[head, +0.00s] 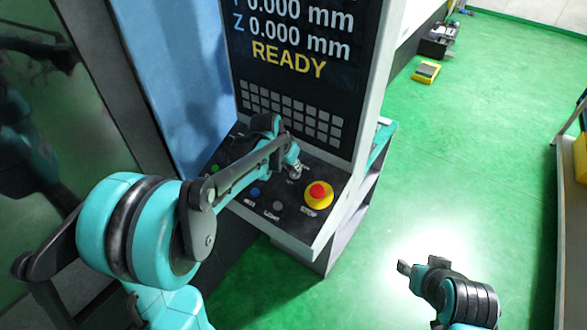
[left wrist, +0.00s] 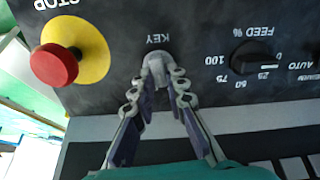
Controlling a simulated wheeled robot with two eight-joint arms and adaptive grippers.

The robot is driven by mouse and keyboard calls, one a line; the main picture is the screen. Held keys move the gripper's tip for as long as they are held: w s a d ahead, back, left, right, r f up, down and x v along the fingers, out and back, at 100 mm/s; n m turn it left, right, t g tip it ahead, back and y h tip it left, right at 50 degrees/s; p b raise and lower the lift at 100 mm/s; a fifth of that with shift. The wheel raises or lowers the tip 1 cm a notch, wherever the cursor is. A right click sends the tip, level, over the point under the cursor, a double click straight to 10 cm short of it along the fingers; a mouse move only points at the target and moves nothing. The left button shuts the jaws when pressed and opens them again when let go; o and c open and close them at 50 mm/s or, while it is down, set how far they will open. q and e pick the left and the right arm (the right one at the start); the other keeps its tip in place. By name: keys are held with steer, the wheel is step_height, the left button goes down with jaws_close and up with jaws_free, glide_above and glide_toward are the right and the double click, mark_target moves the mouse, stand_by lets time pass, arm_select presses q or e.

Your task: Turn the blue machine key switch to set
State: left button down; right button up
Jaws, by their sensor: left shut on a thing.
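The machine's control console (head: 325,225) stands in front of me beside a blue panel (head: 185,75). In the left wrist view the grey key switch (left wrist: 157,62) sits on the dark panel under the label KEY, seen upside down. My left gripper (head: 294,170) reaches over the console, and its fingertips (left wrist: 158,82) are closed around the key switch from both sides. The fingers hide much of the key, so I cannot read its set position. My right gripper (head: 408,267) is at the lower right, away from the console; its finger opening is unclear.
A red stop button on a yellow base (head: 319,194) is right beside the key. The FEED % knob (left wrist: 250,57) is on its other side. Blue (head: 255,192) and green (head: 215,168) buttons lie near my left arm. A screen reading READY (head: 289,60) rises behind.

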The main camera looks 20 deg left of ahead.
arm_select(q)
steer(key=shift+a+n, duration=0.15)
steer(key=shift+n, duration=2.15)
steer(key=shift+b, duration=0.3)
steer(key=c, duration=1.5)
jaws_free()
steer(key=shift+c, duration=0.2)
steer(key=v, duration=1.2)
